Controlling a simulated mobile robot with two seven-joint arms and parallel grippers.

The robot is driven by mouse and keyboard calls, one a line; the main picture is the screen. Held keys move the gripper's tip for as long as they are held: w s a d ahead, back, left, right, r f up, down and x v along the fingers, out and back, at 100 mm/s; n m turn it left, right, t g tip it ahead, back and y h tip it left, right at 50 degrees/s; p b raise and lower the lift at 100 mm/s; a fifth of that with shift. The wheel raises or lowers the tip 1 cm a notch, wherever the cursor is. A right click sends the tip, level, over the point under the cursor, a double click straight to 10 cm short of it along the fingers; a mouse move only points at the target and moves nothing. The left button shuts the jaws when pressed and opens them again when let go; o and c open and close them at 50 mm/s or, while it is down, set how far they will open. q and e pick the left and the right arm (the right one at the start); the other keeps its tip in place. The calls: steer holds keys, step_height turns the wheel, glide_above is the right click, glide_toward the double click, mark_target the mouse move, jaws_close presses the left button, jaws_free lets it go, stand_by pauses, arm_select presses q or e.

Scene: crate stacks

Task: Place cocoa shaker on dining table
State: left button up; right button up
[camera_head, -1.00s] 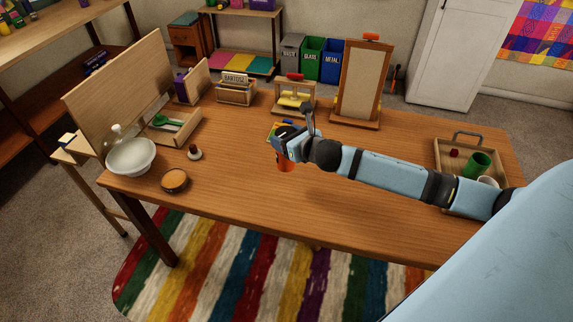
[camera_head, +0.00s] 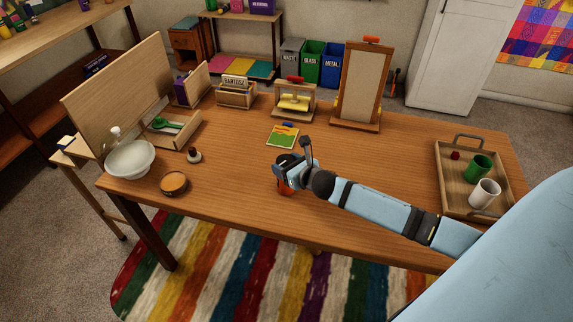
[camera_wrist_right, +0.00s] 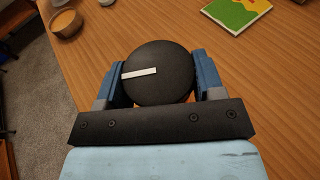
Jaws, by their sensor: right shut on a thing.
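The cocoa shaker (camera_head: 284,186) has an orange-red body and a dark lid. My right gripper (camera_head: 291,170) is shut on it over the middle of the dining table (camera_head: 235,200). In the right wrist view the shaker's round black lid (camera_wrist_right: 158,85), with a white bar on it, sits between the two blue fingers (camera_wrist_right: 160,82). The shaker looks upright, with its base at or very near the tabletop; I cannot tell if it touches. My left gripper is not in view.
A green and yellow book (camera_head: 283,137) lies behind the shaker. A wooden tray (camera_head: 443,178) with a green cup (camera_head: 478,167) and white cup (camera_head: 484,194) is at right. A white bowl (camera_head: 130,160) and an orange-topped round dish (camera_head: 174,183) are at left. Table around the shaker is clear.

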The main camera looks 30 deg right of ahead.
steer(key=o, duration=1.4)
steer(key=shift+f, duration=0.1)
steer(key=shift+c, duration=0.2)
steer(key=shift+r, duration=0.2)
steer(key=shift+s, duration=0.35)
steer(key=v, duration=1.1)
steer(key=s+a+f+m+g, duration=0.1)
steer(key=s+a+f+m, duration=0.3)
steer(key=m, duration=0.7)
steer(key=s+a+f+m+g+y, duration=0.1)
steer(key=s+a+f+m, duration=0.3)
steer(key=s+a+m, duration=0.3)
steer(key=s+a+f+m+g, duration=0.1)
steer(key=s+a+f+m, duration=0.3)
steer(key=m, duration=1.2)
steer(key=s+a, duration=0.1)
steer(key=a, duration=0.3)
steer(key=shift+s+m+g, duration=0.25)
steer(key=shift+m+g, duration=0.05)
